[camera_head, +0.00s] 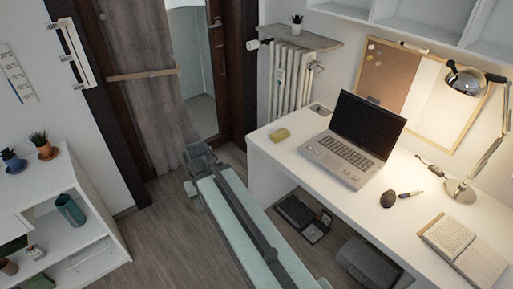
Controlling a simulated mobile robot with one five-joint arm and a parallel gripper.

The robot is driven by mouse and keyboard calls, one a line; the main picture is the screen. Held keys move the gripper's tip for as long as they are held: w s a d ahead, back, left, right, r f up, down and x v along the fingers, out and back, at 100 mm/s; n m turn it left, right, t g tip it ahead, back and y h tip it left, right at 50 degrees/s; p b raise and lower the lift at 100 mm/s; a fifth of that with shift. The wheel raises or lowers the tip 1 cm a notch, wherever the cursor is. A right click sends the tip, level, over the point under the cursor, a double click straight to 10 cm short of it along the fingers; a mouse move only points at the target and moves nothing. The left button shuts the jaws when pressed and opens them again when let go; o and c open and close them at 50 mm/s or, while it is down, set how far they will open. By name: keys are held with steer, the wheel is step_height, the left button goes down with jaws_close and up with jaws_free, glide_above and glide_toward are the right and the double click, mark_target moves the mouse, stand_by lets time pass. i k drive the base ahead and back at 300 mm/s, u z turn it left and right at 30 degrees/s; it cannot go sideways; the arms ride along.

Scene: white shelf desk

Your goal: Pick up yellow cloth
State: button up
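The yellow cloth (280,134) is a small, folded-looking yellow pad. It lies flat on the white desk (292,158), near its far left end and left of the laptop. My arm stretches up from the bottom of the view over the floor, left of the desk. My gripper (197,153) is at its far end, to the left of the cloth and apart from it. The fingers are small and seen from behind, so I cannot tell whether they are open or shut. Nothing visible hangs from the gripper.
An open laptop (350,142) stands close right of the cloth. A dark mouse (388,199), a lamp (460,190) and an open book (462,248) are farther right. A radiator (290,83) is behind the desk's left end. A white shelf (88,228) stands at left, with bare floor between.

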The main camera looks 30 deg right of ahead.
mark_target(277, 136)
steer(key=z, duration=0.1)
steer(key=i, duration=1.25)
steer(key=u, duration=0.85)
